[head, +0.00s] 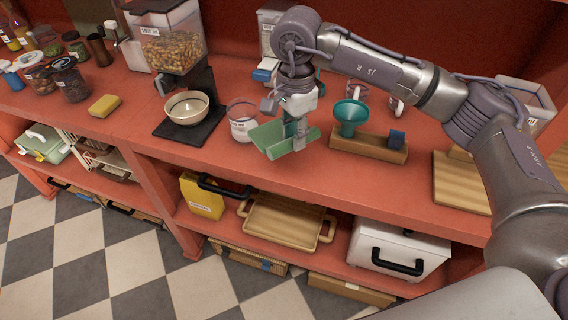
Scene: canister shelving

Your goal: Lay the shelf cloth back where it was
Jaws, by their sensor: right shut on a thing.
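The shelf cloth (268,137) is a green folded piece. It is at the middle of the red counter, near the front edge. My right gripper (294,128) points down and is shut on the cloth, with the cloth showing on both sides of the fingers. I cannot tell whether the cloth touches the counter or hangs just above it. My left gripper is not in the head view.
A glass jar (242,121) stands just left of the cloth. A teal funnel (349,116) in a wooden stand (368,145) is close on the right. A bowl (187,108) sits under the dispenser (165,38). A yellow sponge (104,105) lies further left, with bare counter around it.

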